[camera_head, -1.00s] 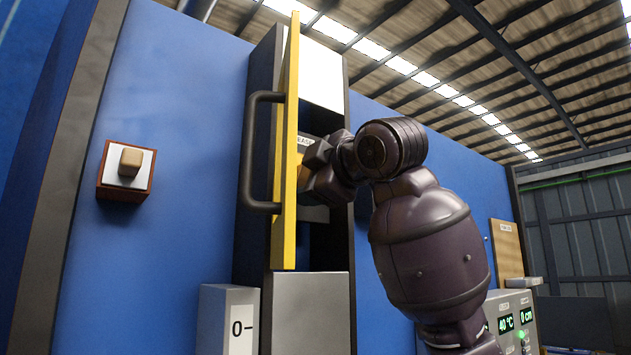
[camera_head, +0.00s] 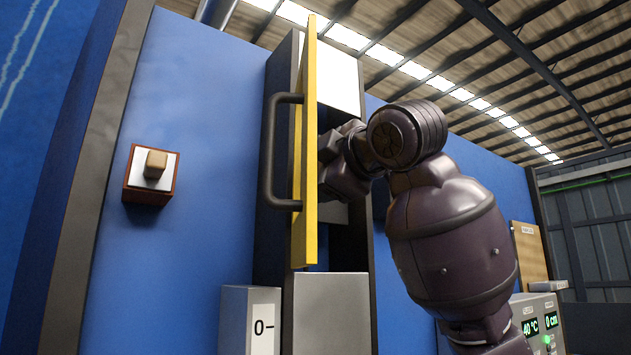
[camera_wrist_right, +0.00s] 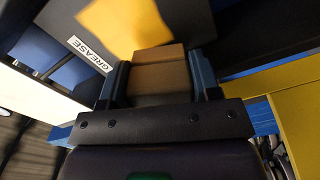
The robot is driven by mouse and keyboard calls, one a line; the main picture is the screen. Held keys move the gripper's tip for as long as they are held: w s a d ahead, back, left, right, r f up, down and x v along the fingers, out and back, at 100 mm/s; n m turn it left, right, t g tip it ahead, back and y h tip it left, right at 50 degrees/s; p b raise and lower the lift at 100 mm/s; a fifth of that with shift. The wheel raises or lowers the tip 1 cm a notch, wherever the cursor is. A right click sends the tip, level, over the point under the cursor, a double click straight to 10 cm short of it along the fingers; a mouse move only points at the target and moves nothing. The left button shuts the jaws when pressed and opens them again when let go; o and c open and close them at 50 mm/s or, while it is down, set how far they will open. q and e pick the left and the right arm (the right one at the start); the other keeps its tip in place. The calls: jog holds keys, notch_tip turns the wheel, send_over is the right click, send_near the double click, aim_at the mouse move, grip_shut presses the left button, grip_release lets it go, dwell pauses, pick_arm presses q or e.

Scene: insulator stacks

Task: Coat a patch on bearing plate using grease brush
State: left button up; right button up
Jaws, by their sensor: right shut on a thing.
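My right gripper (camera_head: 338,172) reaches into an open cabinet, partly hidden by its yellow door (camera_head: 304,150). In the right wrist view my right gripper (camera_wrist_right: 160,72) is shut on a tan-brown block (camera_wrist_right: 158,55), which appears to be the grease brush's handle. Just beyond the block is a dark grey surface with a white GREASE label (camera_wrist_right: 90,53). A blurred yellow patch (camera_wrist_right: 125,22) shows there; I cannot tell whether it is grease or part of the brush. Contact is unclear. I cannot identify the bearing plate. My left gripper is out of view.
The yellow door with its dark handle (camera_head: 270,150) stands open beside my right arm. A reddish box with a tan knob (camera_head: 153,170) is on the blue wall. A grey block marked 0 (camera_head: 250,318) stands below. A panel with green readouts (camera_head: 540,322) is at lower right.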

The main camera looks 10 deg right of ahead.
jog(key=shift+b+v, duration=0.55)
jog(key=shift+v, duration=1.45)
jog(key=v, duration=0.3)
jog(key=shift+b, duration=0.35)
